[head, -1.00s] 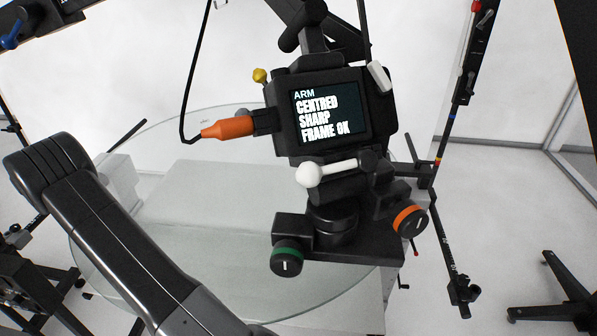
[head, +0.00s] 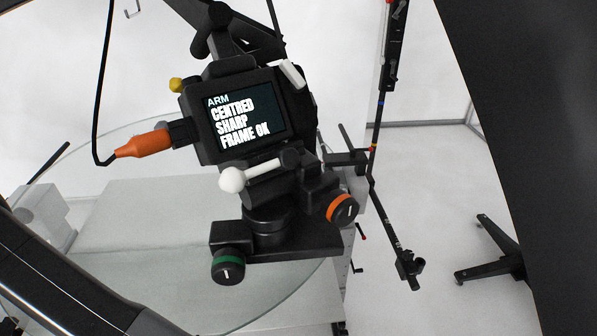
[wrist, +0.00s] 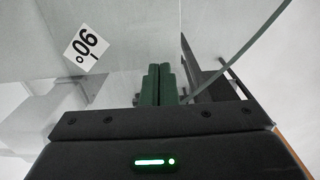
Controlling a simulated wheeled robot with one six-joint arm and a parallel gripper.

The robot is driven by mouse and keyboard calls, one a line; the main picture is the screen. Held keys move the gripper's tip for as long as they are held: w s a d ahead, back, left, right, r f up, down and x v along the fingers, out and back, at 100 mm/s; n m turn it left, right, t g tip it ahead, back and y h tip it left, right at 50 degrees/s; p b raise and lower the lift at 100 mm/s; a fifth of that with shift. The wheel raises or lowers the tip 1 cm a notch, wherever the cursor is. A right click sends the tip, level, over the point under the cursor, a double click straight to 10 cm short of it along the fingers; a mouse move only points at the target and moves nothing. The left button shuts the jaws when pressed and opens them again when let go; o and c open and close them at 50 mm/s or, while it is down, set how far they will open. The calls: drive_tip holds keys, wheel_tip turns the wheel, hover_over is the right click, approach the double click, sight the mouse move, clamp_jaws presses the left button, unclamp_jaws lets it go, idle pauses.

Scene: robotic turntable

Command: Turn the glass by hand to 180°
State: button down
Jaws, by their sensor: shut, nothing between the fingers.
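The round glass turntable plate (head: 185,288) lies behind and below the camera head in the head view, its rim curving round to the right. In the wrist view the glass (wrist: 140,50) spreads beyond my gripper, with its greenish edge running up to the right. A white "90°" label (wrist: 85,48) shows at the upper left. My gripper (wrist: 159,68) has its two dark green fingers together with nothing between them. They overlap the glass in the picture, close to its edge; I cannot tell whether they touch it. In the head view my arm crosses the lower left and the fingers are out of frame.
A camera (head: 247,115) on a black mount stands in front of the glass, its screen reading "ARM CENTRED SHARP FRAME OK". It has an orange plug (head: 143,144), and green and orange knobs below. A black stand foot (head: 492,255) is at the right; pale floor around it is clear.

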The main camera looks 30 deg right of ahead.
drive_tip(key=shift+r, duration=2.6)
drive_tip(key=s+d+r+b, duration=0.1)
drive_tip(key=s+d, duration=0.9)
drive_tip(key=s, duration=0.2)
drive_tip(key=s+d+r+b, duration=0.1)
drive_tip(key=s+d, duration=0.8)
drive_tip(key=s, duration=0.3)
wheel_tip(320, 180, down, 7)
drive_tip(key=b, duration=0.4)
drive_tip(key=shift+w+r, duration=0.1)
drive_tip(key=shift+r, duration=0.05)
drive_tip(key=shift+f+b, duration=0.8)
drive_tip(key=shift+b, duration=0.05)
